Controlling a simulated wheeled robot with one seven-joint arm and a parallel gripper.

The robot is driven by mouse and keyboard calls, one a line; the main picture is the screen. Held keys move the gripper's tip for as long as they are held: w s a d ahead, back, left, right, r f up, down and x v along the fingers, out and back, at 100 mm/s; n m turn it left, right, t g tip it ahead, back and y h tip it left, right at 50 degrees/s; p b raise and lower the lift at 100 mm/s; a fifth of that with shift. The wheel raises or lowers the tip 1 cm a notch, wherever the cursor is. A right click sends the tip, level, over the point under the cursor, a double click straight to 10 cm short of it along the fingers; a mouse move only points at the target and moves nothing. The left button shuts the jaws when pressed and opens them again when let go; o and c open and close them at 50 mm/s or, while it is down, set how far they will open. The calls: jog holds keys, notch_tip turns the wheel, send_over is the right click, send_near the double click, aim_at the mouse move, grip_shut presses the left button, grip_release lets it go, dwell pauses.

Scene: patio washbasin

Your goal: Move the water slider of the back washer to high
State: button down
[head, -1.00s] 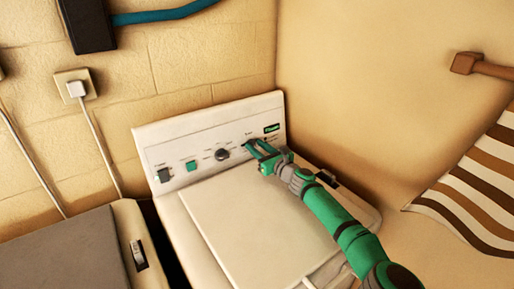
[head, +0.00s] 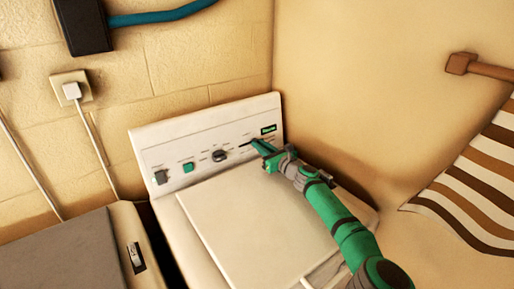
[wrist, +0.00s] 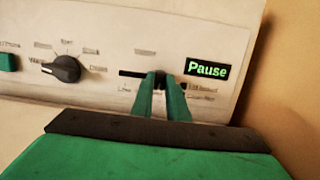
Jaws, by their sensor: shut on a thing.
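The back washer (head: 232,235) is a white machine with a raised control panel (head: 204,141) against the wall. Its water slider is a dark horizontal slot (wrist: 131,73) on the right part of the panel, with small labels below it. My gripper (head: 258,145) reaches the panel from the right. In the wrist view, the two green fingers (wrist: 160,82) are close together, shut on the slider's knob near the right end of the slot. The fingers hide most of the knob. Small labels near both ends of the slot are too blurred to read fully.
A dark round dial (wrist: 65,69) sits left of the slot. A green-lit "Pause" display (wrist: 207,69) is right of it. A green button (head: 188,167) is farther left. A second machine (head: 70,262) stands at front left. A tan wall (head: 390,90) borders the washer's right.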

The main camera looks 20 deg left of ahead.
jog(key=shift+w+d, duration=0.15)
jog(key=shift+d, duration=0.05)
jog(key=c, duration=1.7)
grip_release()
jog(key=v, duration=1)
jog(key=shift+s+d, duration=0.25)
jog(key=shift+d, duration=0.05)
